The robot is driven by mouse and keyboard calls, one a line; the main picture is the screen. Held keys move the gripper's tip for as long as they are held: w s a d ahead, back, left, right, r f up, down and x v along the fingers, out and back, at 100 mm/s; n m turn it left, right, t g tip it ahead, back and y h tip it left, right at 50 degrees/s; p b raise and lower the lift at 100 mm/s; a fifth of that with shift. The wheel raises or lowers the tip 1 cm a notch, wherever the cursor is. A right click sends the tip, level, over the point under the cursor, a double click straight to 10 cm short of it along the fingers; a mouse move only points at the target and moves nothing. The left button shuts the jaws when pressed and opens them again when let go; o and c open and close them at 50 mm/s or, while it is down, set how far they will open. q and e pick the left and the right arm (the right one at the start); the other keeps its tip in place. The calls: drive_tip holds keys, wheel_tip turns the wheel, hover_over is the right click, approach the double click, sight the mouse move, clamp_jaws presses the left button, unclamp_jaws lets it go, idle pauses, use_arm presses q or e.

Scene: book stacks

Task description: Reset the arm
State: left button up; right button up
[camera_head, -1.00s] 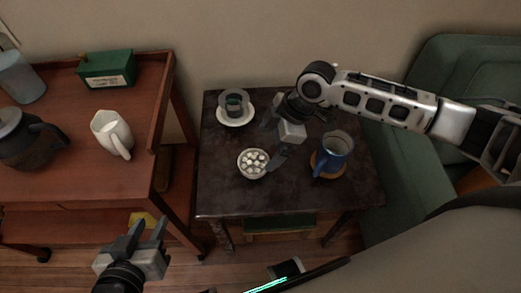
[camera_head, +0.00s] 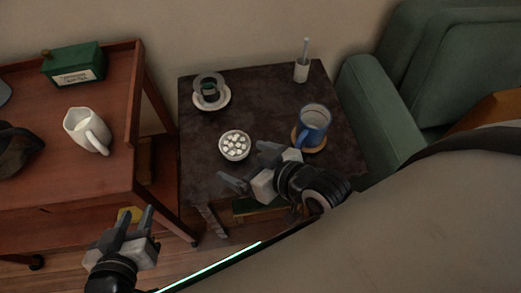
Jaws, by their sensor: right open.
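My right gripper (camera_head: 248,170) is open and empty. It is seen over the front part of the dark side table (camera_head: 265,90), in front of the bowl and the blue mug, with its arm folded back towards me. My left gripper (camera_head: 136,222) is at the lower left, in front of the wooden cart. Its two fingers are apart with nothing between them.
The cart (camera_head: 110,170) bears a white pitcher (camera_head: 86,130) and green box (camera_head: 73,63). A green armchair (camera_head: 380,110) stands right.

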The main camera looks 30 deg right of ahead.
drive_tip(key=shift+s+d+f+m+h, duration=0.1)
drive_tip(key=shift+s+d+m+h, duration=0.25)
drive_tip(key=shift+d, duration=0.25)
drive_tip(key=shift+s+d+f+m+h, duration=0.1)
drive_tip(key=shift+s+d+m+h, duration=0.15)
drive_tip(key=shift+s+d, duration=0.25)
drive_tip(key=shift+w, duration=0.1)
use_arm(q)
drive_tip(key=r+p, duration=0.2)
drive_tip(key=p, duration=0.2)
drive_tip(key=shift+a+p, duration=0.2)
drive_tip(key=shift+p, duration=0.15)
use_arm(e)
drive_tip(key=shift+d+r, duration=0.25)
drive_tip(key=shift+r, duration=0.85)
